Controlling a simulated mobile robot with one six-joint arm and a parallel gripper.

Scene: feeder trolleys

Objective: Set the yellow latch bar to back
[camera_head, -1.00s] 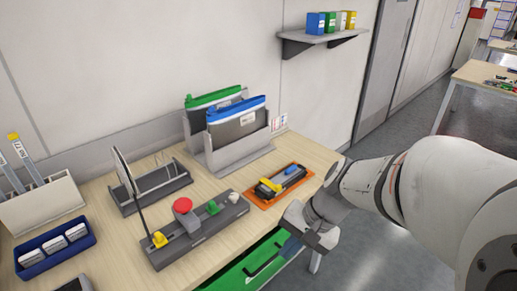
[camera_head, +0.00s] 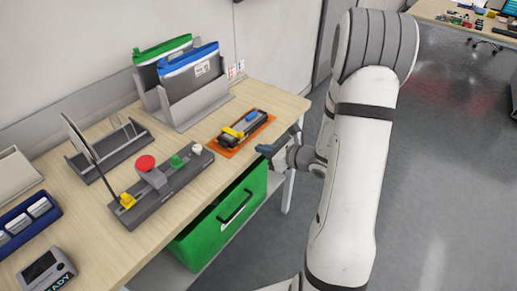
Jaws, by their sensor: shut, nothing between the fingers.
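A yellow bar (camera_head: 234,132) lies across a dark block that sits in an orange tray (camera_head: 228,151) near the table's right front edge. A blue piece (camera_head: 252,117) is on the same block, behind and right of the yellow bar. My gripper (camera_head: 264,149) is shut and empty, just right of and in front of the tray. It is close to the tray but apart from the yellow bar. The fingertips are small and dark in this view. The finer shape of the bar and its exact setting are too small to tell.
A grey control box (camera_head: 165,190) with a red button (camera_head: 145,163), a green knob (camera_head: 178,160) and a yellow piece (camera_head: 127,201) stands left of the tray. A grey file holder (camera_head: 197,110) stands behind. A green drawer (camera_head: 220,218) is below the table's front edge.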

